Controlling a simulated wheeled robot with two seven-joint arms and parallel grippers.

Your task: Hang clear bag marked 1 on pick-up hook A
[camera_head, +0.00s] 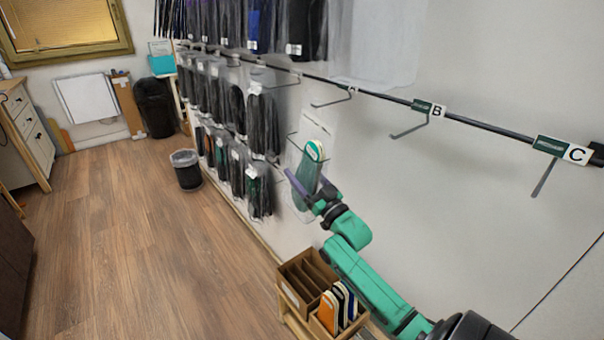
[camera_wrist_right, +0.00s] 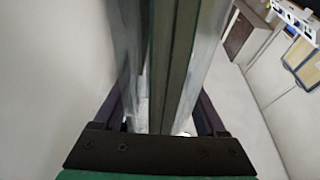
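In the right wrist view the bag (camera_wrist_right: 170,60) rises edge-on between the fingers, which look apart; the fingertips are hidden. My left gripper is not in view.
Hooks B (camera_head: 408,130) and C (camera_head: 545,178) on the black rail (camera_head: 480,124) are empty. Several packed bags (camera_head: 262,125) hang in rows to the left. A divided box (camera_head: 300,283) and a smaller box of insoles (camera_head: 325,318) stand below my arm.

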